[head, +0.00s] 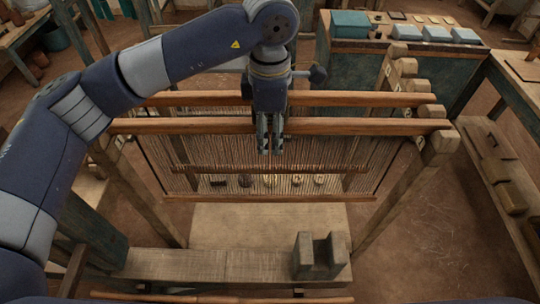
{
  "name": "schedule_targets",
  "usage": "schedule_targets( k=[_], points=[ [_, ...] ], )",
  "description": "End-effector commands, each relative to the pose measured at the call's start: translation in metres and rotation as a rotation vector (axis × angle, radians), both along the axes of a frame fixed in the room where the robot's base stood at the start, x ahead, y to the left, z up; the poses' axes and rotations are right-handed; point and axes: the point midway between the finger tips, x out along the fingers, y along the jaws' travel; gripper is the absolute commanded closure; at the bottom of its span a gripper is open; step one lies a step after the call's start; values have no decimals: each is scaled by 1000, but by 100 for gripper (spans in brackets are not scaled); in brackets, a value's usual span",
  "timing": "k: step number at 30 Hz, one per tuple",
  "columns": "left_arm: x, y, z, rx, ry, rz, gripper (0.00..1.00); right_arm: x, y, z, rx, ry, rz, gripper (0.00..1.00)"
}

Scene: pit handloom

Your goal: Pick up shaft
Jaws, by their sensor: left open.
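Two long wooden shafts lie across the top of the loom frame. The near shaft (370,127) and the far shaft (190,99) run roughly parallel, with their ends on the side posts. Heddle cords hang below them, with a lower wooden bar (210,199) at the bottom. My left gripper (270,148) points down in front of the near shaft, at about its middle, and covers part of it. Its fingers are a little apart with nothing seen between them. I cannot tell whether it touches the shaft or cords. My right gripper is out of view.
A wooden bench (190,265) with a notched block (320,256) stands in front. A thin rod (220,299) lies at the bottom edge. A cabinet (400,78) with teal boxes stands behind. A side table (515,75) is at right. Bare floor (430,245) is front right.

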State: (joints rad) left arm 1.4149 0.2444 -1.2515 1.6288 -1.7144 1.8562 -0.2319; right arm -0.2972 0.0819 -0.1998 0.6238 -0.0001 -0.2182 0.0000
Motion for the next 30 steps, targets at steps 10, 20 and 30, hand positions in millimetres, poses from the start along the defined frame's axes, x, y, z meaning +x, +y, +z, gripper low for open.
schedule_targets(
  k=[10,20,30],
  points=[
    [0,0,0,0,0,0,100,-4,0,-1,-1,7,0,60],
    [0,0,1,-1,-1,0,100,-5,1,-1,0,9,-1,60],
    [1,0,4,0,-2,0,100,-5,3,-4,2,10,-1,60]
  ],
)
